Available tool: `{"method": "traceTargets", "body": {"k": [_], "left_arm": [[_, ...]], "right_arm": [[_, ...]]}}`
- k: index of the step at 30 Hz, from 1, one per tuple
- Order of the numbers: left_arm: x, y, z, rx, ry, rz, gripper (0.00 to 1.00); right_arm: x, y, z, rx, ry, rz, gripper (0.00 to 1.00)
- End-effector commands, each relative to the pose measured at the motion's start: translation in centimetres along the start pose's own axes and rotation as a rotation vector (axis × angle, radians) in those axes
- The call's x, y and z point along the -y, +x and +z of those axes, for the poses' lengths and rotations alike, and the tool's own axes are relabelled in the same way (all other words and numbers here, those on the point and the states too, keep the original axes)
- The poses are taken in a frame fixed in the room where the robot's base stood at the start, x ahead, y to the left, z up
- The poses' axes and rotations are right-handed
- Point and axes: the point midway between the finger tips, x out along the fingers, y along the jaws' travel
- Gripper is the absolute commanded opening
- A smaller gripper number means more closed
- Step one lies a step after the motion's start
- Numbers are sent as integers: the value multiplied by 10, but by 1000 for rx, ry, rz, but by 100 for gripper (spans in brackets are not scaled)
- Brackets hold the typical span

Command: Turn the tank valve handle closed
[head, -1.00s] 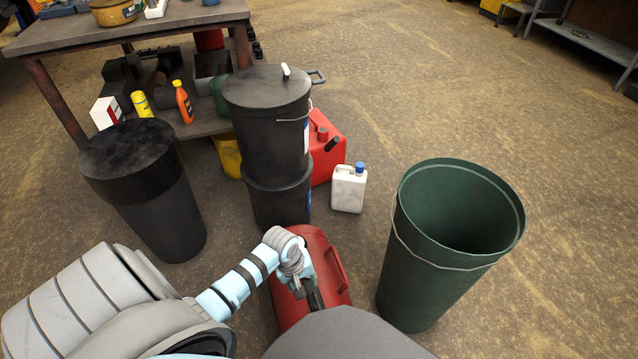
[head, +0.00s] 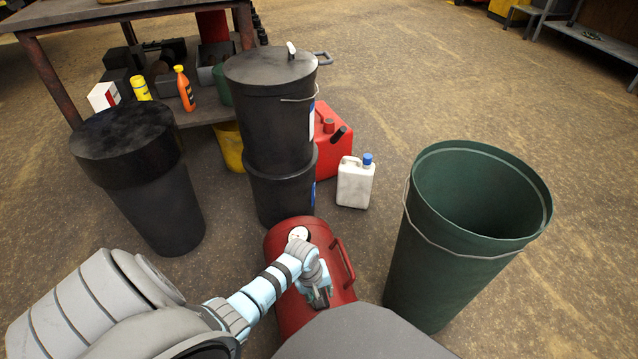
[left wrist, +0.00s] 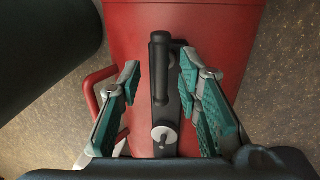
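The red tank (head: 285,305) lies on the floor in front of me, with a red carry handle (head: 343,262) on its right side and a white round gauge (head: 298,233) on top. In the left wrist view the tank (left wrist: 225,25) fills the middle. Its black valve handle (left wrist: 160,65) stands upright in the picture, above a metal stem (left wrist: 163,136). My left gripper (left wrist: 161,72) is open, with one finger on each side of the handle and gaps visible. In the head view my left gripper (head: 320,295) is over the tank, its fingers partly hidden. My right gripper is not in view.
A green bin (head: 440,270) stands right of the tank. Two stacked black buckets (head: 270,120), a red fuel can (head: 332,145) and a white jug (head: 355,185) stand behind it. A black drum (head: 150,200) is at left, near a workbench (head: 120,12).

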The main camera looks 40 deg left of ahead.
Motion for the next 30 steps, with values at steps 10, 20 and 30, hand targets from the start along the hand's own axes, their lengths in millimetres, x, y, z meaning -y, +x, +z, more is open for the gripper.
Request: {"method": "traceTargets", "body": {"k": [10, 20, 30], "left_arm": [[0, 0, 0, -1, 0, 0, 0], [1, -2, -2, 0, 27, -1, 0], [-1, -3, -4, 33, 212, -1, 0]], "right_arm": [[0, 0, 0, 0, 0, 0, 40], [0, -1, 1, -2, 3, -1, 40], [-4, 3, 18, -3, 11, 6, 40]]}}
